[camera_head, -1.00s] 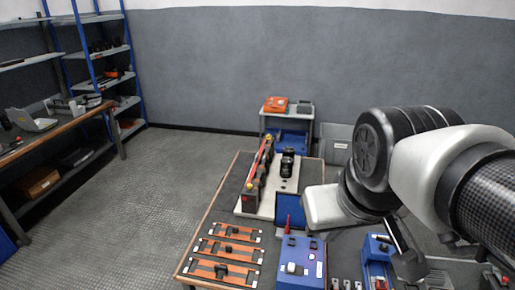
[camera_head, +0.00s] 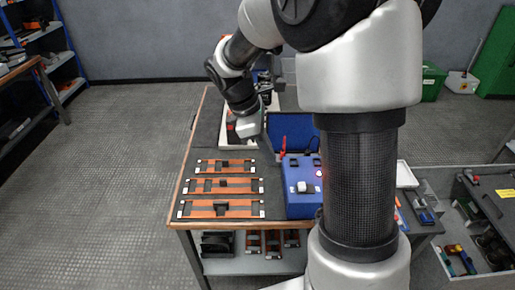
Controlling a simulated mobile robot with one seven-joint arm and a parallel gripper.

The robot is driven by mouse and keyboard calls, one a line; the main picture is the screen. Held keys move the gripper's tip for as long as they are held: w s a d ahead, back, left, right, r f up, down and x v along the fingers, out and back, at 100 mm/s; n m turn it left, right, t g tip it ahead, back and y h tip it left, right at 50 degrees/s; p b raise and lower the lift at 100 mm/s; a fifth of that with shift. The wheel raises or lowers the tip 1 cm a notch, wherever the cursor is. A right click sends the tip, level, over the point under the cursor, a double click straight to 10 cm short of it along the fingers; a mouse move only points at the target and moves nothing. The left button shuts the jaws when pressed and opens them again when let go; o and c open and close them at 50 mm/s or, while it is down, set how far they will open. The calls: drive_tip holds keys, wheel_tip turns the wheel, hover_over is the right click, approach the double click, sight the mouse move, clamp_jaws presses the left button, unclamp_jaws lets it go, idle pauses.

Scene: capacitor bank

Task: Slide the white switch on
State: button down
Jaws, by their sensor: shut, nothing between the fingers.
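The white switch (camera_head: 304,187) is a small white block on the front top of a blue box (camera_head: 299,208) at the table's right side. My gripper (camera_head: 266,150) points down over the table, behind and to the left of the blue box, apart from the switch. Its fingers look shut and empty, but they are small and dark here. My own arm covers the right edge of the blue box.
Several orange-and-black slide panels (camera_head: 222,208) lie on the table (camera_head: 172,215) left of the box. A blue bin (camera_head: 294,128) and a red pointed thing (camera_head: 283,147) stand behind it. A toolbox (camera_head: 474,240) stands at the right. The floor at left is clear.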

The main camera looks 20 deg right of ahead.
sight(302, 187)
drive_tip(key=shift+w+a+f+n, duration=0.2)
drive_tip(key=shift+w+f, duration=0.15)
drive_tip(key=shift+f, duration=0.3)
drive_tip(key=shift+w+a+f+n, duration=0.1)
drive_tip(key=shift+w+f+n, duration=0.15)
drive_tip(key=shift+f, duration=0.35)
drive_tip(key=shift+d, duration=0.1)
drive_tip(key=b+x, duration=0.1)
drive_tip(key=x, duration=0.2)
drive_tip(key=d+b+x, duration=0.1)
drive_tip(key=x, duration=0.3)
drive_tip(key=s+d+r+b+x, duration=0.1)
drive_tip(key=x, duration=0.3)
drive_tip(key=shift+f+b, duration=0.1)
drive_tip(key=shift+b, duration=0.25)
drive_tip(key=shift+s+d, duration=0.15)
drive_tip(key=shift+d, duration=0.55)
drive_tip(key=shift+d, duration=0.1)
